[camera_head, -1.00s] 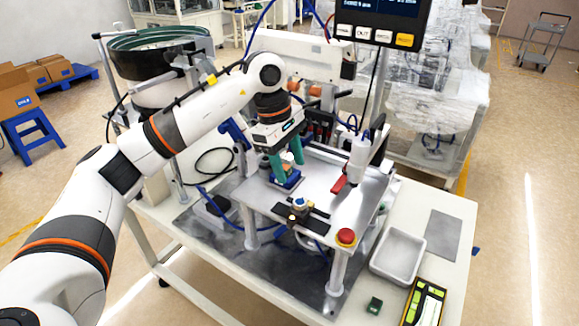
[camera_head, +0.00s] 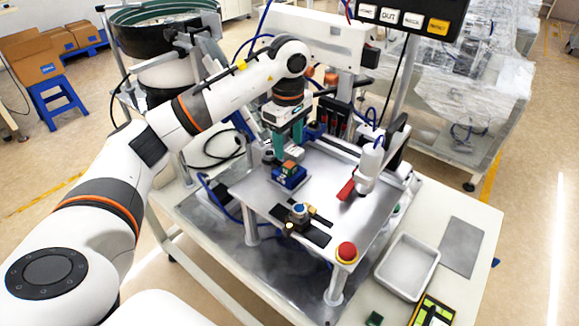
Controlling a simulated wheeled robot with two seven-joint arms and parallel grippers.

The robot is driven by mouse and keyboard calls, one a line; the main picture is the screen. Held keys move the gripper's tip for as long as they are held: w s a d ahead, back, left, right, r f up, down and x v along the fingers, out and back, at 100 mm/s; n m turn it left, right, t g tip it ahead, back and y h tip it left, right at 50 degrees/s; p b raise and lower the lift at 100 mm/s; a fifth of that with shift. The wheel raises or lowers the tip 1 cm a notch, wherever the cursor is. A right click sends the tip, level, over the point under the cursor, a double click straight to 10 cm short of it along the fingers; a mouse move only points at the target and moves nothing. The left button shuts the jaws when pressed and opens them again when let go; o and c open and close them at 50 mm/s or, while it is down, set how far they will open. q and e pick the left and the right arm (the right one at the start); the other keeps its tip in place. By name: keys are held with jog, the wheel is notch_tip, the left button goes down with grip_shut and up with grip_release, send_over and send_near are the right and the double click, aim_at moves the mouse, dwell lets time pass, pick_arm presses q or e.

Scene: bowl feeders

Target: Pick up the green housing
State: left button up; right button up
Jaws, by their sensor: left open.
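A dark green block (camera_head: 374,318) lies on the table at the bottom edge of the view, left of the black, green and yellow case. A small block with green and orange-red faces (camera_head: 290,168) sits in the blue fixture (camera_head: 287,182) on the raised metal plate. I cannot tell for certain which of the two is the green housing. My left gripper (camera_head: 288,147), with teal fingers, is open and empty just behind and above the blue fixture, apart from the block there. My right gripper is out of view.
A white tray (camera_head: 408,267) and a grey mat (camera_head: 461,247) are on the right of the table. A red button (camera_head: 347,252) stands at the plate's front corner. A white tool (camera_head: 368,168) and a black clamp (camera_head: 305,226) are on the plate. A bowl feeder (camera_head: 160,40) stands behind.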

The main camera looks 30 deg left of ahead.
aim_at(291, 165)
pick_arm(q)
jog(key=shift+f, duration=0.25)
jog(key=shift+s+d+f+p, duration=0.1)
jog(key=shift+d+f+p, duration=0.15)
jog(key=shift+f+p, duration=0.55)
notch_tip(291, 165, down, 3)
jog(key=shift+d+f+p, duration=0.1)
jog(key=shift+p, duration=0.55)
jog(key=shift+f, duration=0.2)
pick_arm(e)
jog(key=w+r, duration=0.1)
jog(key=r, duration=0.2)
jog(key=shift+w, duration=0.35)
pick_arm(q)
jog(key=c, duration=1)
